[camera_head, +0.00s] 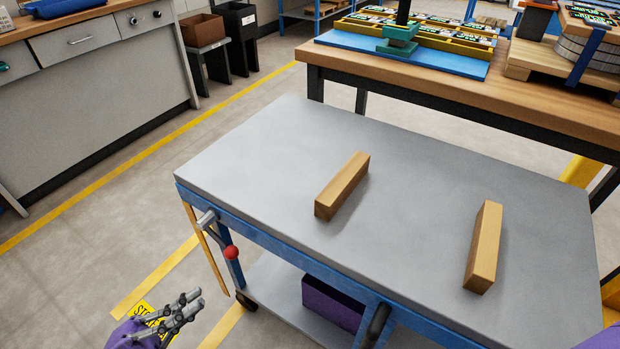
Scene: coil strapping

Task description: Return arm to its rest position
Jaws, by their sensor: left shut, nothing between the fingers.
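My left gripper (188,305) shows at the bottom left of the head view, over the floor in front of the cart. Its fingers are shut with nothing between them. It is apart from the cart and touches nothing that I can see. My right gripper is not visible. A small piece of a purple part shows at the bottom right corner.
A grey-topped cart (250,165) with a blue frame fills the middle. Two wooden blocks, one near its centre (342,185) and one at right (484,247), lie on it. A red-knobbed lever (231,252) sticks out near my left gripper. A wooden workbench (450,85) stands behind.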

